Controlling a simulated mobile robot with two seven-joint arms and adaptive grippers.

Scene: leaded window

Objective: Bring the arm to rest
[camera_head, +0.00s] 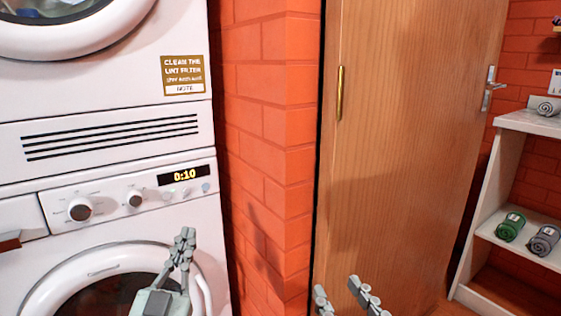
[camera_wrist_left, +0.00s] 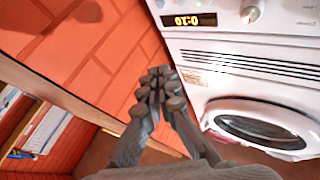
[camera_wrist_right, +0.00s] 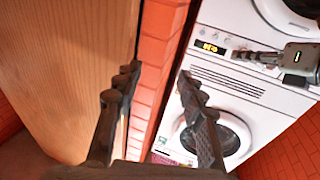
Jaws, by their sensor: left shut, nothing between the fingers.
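My left gripper (camera_head: 184,243) is in front of the lower washing machine (camera_head: 30,222), near its round door. Its fingers are together with nothing between them, which also shows in the left wrist view (camera_wrist_left: 160,85). My right gripper (camera_head: 342,288) is at the bottom edge of the head view, in front of the wooden door (camera_head: 405,130). In the right wrist view its two fingers (camera_wrist_right: 155,80) stand wide apart with nothing between them. My left gripper also shows at the right of that view (camera_wrist_right: 240,55).
An upper machine (camera_head: 100,85) with a lint-filter note sits above the washer, whose display reads 0:10. A red brick wall (camera_head: 265,130) separates the machines from the door.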

